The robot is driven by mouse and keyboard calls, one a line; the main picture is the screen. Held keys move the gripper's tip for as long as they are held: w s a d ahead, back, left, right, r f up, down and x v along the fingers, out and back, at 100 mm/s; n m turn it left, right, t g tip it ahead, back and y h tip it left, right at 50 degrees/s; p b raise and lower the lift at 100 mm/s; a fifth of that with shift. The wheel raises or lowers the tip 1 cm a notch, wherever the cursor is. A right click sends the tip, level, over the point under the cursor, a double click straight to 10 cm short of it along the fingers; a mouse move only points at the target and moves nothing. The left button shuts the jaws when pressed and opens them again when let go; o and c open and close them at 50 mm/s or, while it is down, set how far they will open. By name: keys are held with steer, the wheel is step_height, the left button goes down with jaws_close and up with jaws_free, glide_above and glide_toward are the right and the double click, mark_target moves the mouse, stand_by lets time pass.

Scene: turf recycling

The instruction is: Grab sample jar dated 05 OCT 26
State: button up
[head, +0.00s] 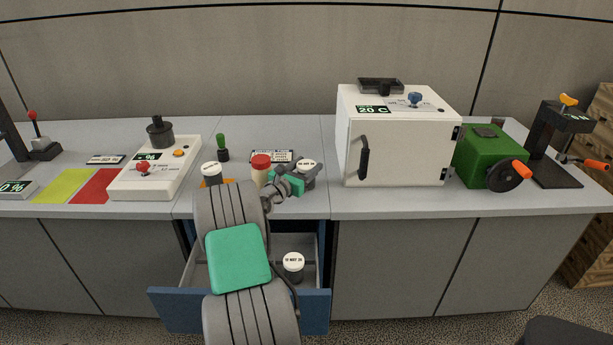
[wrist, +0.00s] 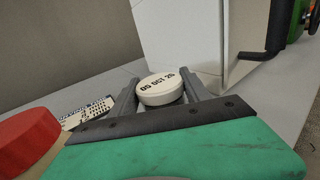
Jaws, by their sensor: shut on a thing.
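The sample jar has a white lid that reads 05 OCT 26 in the wrist view (wrist: 160,89). It also shows on the counter in the head view (head: 307,166), left of the white cabinet. My gripper (head: 303,180) is shut on this jar, one finger on each side, seen closely in the wrist view (wrist: 159,94). The jar's body is mostly hidden by my gripper. Another white-lidded jar (head: 293,262) stands in the open drawer, its label reading about 10 MAY 26. A third white-lidded jar (head: 211,169) is on the counter, partly behind my arm.
A red-capped container (head: 261,164) stands just left of my gripper. A white cabinet (head: 398,139) reading 20 C stands to the right, with a green crank machine (head: 487,158) beyond it. The blue-fronted drawer (head: 172,309) is open below my arm.

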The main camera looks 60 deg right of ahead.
steer(key=c, duration=0.4)
steer(key=shift+c, duration=0.2)
steer(key=shift+r, duration=0.1)
